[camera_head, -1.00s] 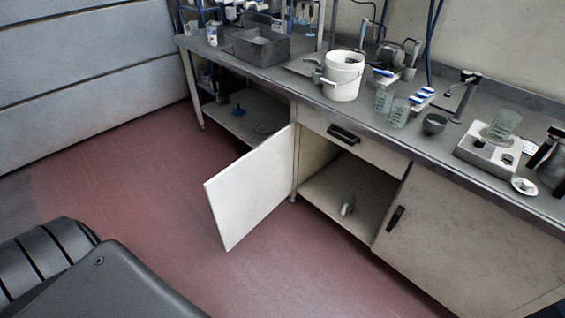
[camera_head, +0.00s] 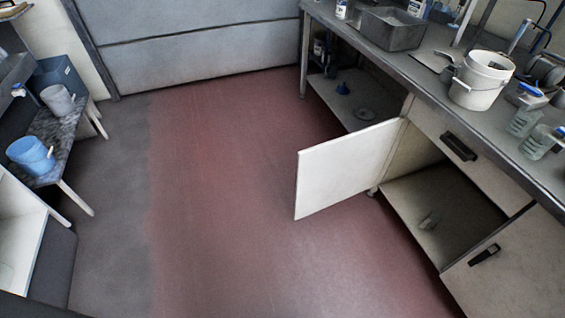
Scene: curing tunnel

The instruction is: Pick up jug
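I cannot tell for sure which vessel is the jug. A pale grey jug-like vessel (camera_head: 57,99) stands on the dark bench at the far left. A light blue vessel (camera_head: 31,155) stands nearer on the same bench. A white bucket-like vessel (camera_head: 481,79) stands on the long counter at the right, with a small grey item at its left side. Neither of my grippers is in view.
The long counter (camera_head: 436,62) carries a grey basin (camera_head: 393,29) and glass beakers (camera_head: 538,142). A white cabinet door (camera_head: 347,167) stands open over the floor. The dark bench (camera_head: 66,124) is at the left. The red floor (camera_head: 225,200) between is clear.

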